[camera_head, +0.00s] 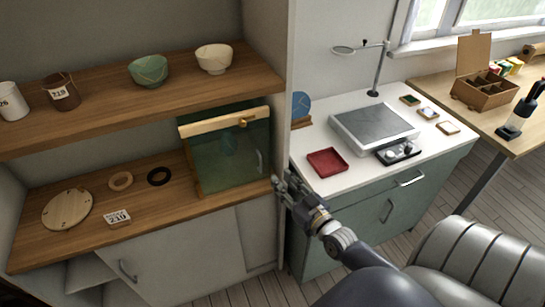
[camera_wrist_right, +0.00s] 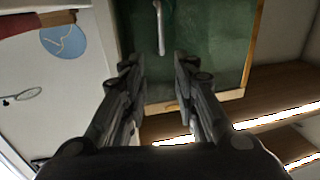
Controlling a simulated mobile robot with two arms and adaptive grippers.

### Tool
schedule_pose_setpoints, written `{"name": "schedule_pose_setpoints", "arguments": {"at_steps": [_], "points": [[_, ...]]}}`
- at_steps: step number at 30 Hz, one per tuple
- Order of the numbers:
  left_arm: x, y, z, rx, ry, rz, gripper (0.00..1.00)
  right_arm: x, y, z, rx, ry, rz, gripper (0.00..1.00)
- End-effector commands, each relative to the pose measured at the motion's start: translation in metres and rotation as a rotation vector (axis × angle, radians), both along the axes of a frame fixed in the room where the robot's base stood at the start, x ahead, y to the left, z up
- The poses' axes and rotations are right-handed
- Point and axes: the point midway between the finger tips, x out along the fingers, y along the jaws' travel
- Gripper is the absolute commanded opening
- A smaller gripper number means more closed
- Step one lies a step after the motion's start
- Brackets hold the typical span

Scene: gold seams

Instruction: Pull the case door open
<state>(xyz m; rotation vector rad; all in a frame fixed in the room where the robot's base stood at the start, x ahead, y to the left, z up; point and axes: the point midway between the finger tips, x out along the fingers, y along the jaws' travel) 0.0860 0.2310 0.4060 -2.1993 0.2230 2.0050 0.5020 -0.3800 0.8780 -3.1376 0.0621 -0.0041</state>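The case (camera_head: 222,150) stands on the lower wooden shelf, with a dark green glass front and a pale wooden top rail. Its door (camera_wrist_right: 205,55) looks closed. A pale upright bar handle (camera_head: 259,161) is at the door's right side; it also shows in the right wrist view (camera_wrist_right: 160,28). My right gripper (camera_head: 279,186) is just right of and below the handle, by the cabinet's edge. In the right wrist view its two fingers (camera_wrist_right: 158,65) are apart with nothing between them, and the handle lies beyond the fingertips. My left gripper is not in view.
The cabinet's side panel (camera_head: 287,90) stands close to my right gripper. On the lower shelf, a black ring (camera_head: 159,176), a tan ring (camera_head: 121,181) and a label block (camera_head: 118,218) lie left of the case. A red tray (camera_head: 327,162) is on the white counter.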

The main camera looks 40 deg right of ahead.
Motion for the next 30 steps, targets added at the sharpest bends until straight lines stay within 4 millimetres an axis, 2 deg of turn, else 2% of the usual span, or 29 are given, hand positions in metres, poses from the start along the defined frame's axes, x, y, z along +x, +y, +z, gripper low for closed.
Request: {"name": "schedule_pose_setpoints", "arguments": {"at_steps": [8, 18, 24, 30], "points": [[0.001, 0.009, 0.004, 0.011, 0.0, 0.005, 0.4, 0.038, -0.002, 0.002, 0.0, -0.003, 0.0, 0.27], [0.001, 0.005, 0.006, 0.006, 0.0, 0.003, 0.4, 0.091, -0.003, 0.0, 0.0, 0.0, 0.0, 0.27], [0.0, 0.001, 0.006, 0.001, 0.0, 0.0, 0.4, 0.104, -0.004, 0.0, -0.001, 0.001, 0.0, 0.27], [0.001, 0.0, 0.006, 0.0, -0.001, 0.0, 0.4, 0.106, -0.004, -0.001, -0.001, 0.002, 0.0, 0.27]]}}
